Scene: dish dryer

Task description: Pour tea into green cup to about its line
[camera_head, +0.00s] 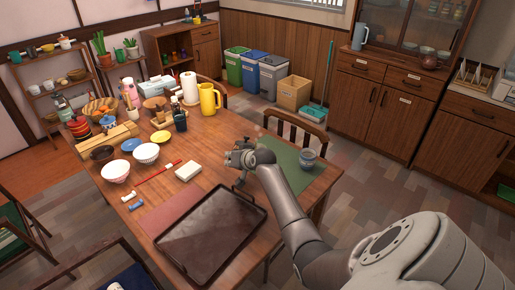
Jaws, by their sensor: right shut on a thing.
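My right gripper (236,168) is above the table, left of the green mat. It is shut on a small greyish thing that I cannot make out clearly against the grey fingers. A brown teapot (430,61) stands on the cabinet at the back right. My left gripper is out of view.
A dark tray (212,236) lies at the table's front. White bowls (116,170), a white block (188,171) and a red-handled utensil (158,172) lie left. A yellow pitcher (208,99) and dark bottle (180,121) stand behind. A chair (290,127) stands at the far edge.

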